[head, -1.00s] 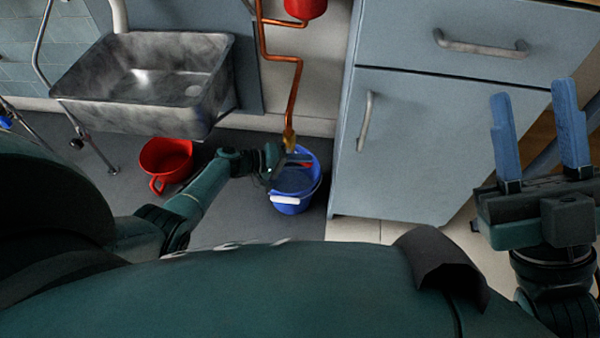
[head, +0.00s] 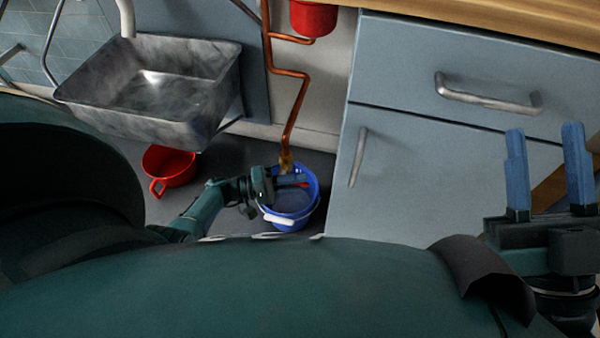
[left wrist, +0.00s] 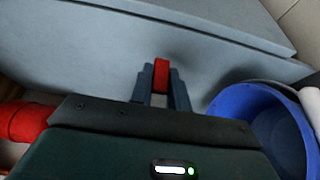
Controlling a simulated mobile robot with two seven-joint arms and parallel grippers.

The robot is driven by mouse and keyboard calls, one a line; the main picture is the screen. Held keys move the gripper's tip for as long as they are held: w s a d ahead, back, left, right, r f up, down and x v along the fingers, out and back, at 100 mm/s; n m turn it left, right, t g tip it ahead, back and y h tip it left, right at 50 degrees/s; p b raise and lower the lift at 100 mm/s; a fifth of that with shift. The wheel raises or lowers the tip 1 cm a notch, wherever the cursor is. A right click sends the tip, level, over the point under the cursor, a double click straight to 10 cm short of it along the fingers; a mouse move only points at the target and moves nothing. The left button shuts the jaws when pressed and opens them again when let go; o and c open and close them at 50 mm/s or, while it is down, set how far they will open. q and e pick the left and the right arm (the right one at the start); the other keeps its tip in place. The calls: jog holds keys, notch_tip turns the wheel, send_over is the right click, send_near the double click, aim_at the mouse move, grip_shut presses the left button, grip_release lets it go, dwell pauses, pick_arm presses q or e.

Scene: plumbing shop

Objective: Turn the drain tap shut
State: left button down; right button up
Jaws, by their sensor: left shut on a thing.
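The brass drain tap (head: 286,160) sits at the lower end of a copper pipe (head: 290,115), above a blue bucket (head: 290,222). My left gripper (head: 292,181) is at the tap, over the bucket. In the left wrist view, the left gripper's fingers (left wrist: 161,88) are shut on the tap's red handle (left wrist: 162,72), which shows upright between the fingertips. In the head view the gripper hides most of the handle. My right gripper (head: 547,165) is open and empty, its two blue fingers well apart, at the right in front of the cabinet.
A steel sink (head: 150,90) hangs at the left, with a red bucket (head: 168,167) on the floor below it. A grey-blue cabinet (head: 440,160) with handles stands close to the right of the blue bucket. A red vessel (head: 313,18) hangs at the top.

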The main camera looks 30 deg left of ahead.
pick_arm(q)
jog(key=shift+a, duration=0.1)
dwell(0.3)
jog(key=c, duration=1.3)
grip_release()
jog(key=shift+c, duration=0.2)
jog(key=shift+s, duration=0.1)
jog(key=v, duration=1.3)
jog(key=shift+s+f, duration=0.1)
